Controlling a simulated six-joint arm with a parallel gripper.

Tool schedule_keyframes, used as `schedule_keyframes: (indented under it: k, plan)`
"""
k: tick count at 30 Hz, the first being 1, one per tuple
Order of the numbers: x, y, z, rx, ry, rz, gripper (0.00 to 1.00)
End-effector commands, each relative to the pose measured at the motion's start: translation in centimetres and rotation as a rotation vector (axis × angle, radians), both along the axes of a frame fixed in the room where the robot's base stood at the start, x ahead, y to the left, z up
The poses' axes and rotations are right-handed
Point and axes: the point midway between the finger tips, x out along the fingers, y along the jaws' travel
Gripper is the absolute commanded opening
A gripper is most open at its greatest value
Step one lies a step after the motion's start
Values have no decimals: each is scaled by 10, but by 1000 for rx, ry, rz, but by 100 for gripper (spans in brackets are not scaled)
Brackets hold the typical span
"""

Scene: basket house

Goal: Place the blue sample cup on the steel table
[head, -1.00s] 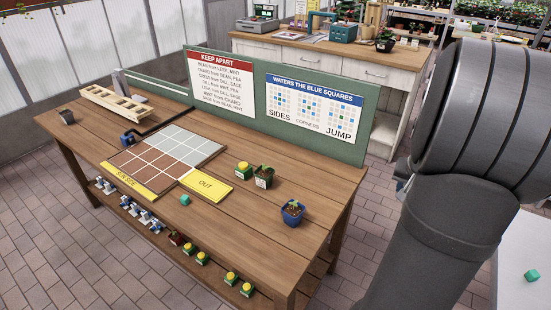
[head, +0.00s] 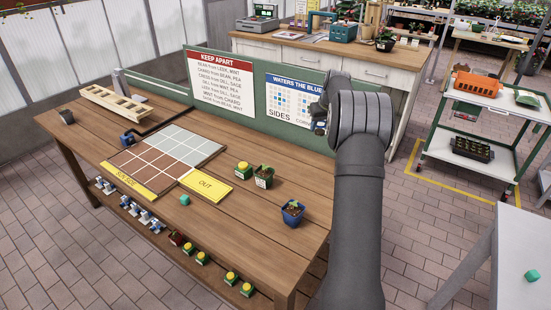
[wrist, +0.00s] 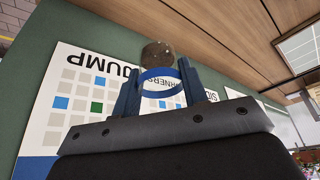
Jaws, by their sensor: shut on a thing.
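The blue sample cup shows in the wrist view as a clear cup with a blue band (wrist: 157,74) and a brownish round end. My gripper (wrist: 158,82) is shut on it, one dark finger on each side of the band. In the head view my gripper (head: 320,118) is in front of the green board, largely hidden behind my wrist. I cannot make out the cup clearly there. A pale grey table (head: 510,255), likely the steel table, stands at the lower right, well apart from my gripper.
A cart (head: 482,122) with an orange box stands at the upper right.

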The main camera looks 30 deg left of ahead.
Motion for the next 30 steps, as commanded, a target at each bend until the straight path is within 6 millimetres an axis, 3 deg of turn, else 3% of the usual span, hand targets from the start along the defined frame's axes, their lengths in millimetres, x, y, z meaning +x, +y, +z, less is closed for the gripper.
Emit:
schedule_keyframes:
  k: [3,8,16,30]
  plan:
    - [-2,36,-5,4,-2,72,14]
    - [-6,66,-9,5,-4,137,14]
    - [-6,66,-52,5,-2,139,14]
    - [-6,68,-60,6,-4,139,14]
